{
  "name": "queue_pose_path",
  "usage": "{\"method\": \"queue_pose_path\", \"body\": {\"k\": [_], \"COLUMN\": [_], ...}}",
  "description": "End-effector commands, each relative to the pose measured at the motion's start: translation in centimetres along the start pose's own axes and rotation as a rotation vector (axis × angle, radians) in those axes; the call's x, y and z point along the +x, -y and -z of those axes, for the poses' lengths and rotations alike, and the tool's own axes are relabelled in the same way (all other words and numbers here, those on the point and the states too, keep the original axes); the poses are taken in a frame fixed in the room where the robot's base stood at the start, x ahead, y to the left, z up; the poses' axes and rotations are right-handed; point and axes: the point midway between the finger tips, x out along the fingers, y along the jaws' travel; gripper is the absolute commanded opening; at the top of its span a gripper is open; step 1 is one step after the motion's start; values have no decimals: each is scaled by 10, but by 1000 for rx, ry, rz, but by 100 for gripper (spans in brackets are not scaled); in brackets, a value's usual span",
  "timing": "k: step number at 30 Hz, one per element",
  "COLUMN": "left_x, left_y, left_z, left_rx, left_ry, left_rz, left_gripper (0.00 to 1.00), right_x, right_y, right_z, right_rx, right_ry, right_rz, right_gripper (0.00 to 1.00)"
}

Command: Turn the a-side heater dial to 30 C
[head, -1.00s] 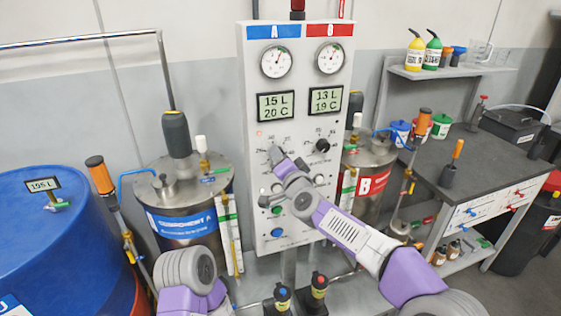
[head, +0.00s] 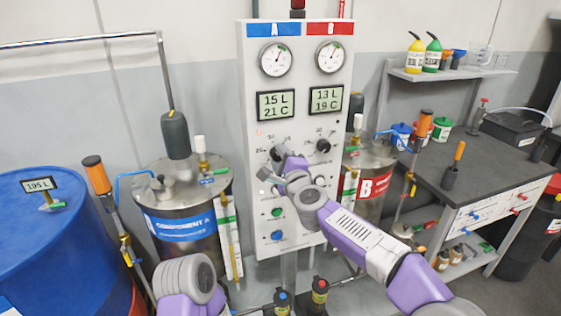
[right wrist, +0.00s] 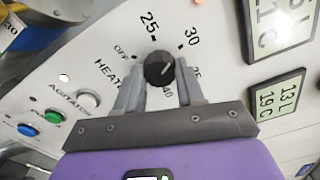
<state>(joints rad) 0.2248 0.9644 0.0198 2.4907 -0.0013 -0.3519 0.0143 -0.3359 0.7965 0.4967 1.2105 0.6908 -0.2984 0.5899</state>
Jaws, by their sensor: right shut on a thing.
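The a-side heater dial (head: 277,153) is a round black knob on the white control panel, under the A display. In the right wrist view the dial (right wrist: 158,70) sits between my grey fingertips, with 25, 30 and other numbers and OFF printed around it. A small pale mark on the knob faces the upper right, roughly toward 30 to 35; I cannot read it exactly. My right gripper (right wrist: 158,88) is shut on the dial, one finger on each side. The A display (head: 276,105) reads 15 L, 21 C. My left gripper is out of view.
The b-side dial (head: 323,146) is just right of my right gripper. Green (head: 277,212) and blue (head: 277,235) buttons sit below on the panel. The component A tank (head: 183,210) stands left of the panel, the B tank (head: 372,190) right. A workbench (head: 490,150) is farther right.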

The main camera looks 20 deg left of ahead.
Motion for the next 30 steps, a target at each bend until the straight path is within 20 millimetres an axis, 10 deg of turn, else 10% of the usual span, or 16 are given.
{"method": "queue_pose_path", "body": {"k": [29, 30], "left_x": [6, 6], "left_y": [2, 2], "left_z": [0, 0], "left_rx": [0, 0], "left_ry": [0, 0], "left_rz": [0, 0], "left_gripper": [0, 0], "right_x": [0, 0], "right_y": [0, 0], "right_z": [0, 0], "right_rx": [221, 221], "right_ry": [-1, 0], "right_rz": [0, 0], "right_gripper": [7, 42]}}
